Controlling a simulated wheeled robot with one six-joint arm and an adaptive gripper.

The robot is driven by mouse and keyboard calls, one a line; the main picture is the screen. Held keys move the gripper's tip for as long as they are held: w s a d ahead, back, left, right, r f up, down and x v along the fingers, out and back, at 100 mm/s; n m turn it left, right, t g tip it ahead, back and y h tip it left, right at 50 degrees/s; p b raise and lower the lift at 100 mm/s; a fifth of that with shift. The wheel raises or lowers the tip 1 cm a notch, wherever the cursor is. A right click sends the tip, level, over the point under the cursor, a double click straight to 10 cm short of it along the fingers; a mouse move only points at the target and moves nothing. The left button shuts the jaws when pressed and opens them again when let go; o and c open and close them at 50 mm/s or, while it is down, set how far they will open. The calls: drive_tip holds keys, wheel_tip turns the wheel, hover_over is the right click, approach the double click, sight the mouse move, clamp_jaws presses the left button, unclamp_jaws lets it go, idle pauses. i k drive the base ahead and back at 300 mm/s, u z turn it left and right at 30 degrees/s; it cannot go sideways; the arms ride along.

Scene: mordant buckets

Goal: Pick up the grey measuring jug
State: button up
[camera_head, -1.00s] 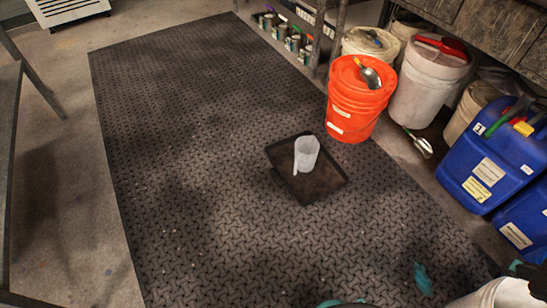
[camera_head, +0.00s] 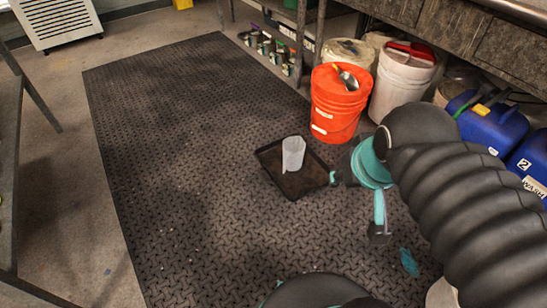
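The grey measuring jug (camera_head: 293,153) looks pale and translucent. It stands upright on a dark square tray (camera_head: 273,182) on the floor mat. My gripper (camera_head: 356,204) is to the right of the tray in the picture, at the end of my dark ribbed arm. Its teal-marked fingers look spread apart with floor showing between them, and nothing is seen between them. It is apart from the jug. My arm hides part of the floor and containers at right.
An orange bucket (camera_head: 338,108) with a scoop on its lid stands just behind the tray. A white bucket (camera_head: 400,85) and blue jerrycans (camera_head: 490,122) stand along the bench at right. The patterned mat (camera_head: 180,150) is clear left of the tray.

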sight(293, 148)
drive_tip(key=u, duration=0.45)
drive_tip(key=i, duration=1.05)
drive_tip(key=z, duration=0.65)
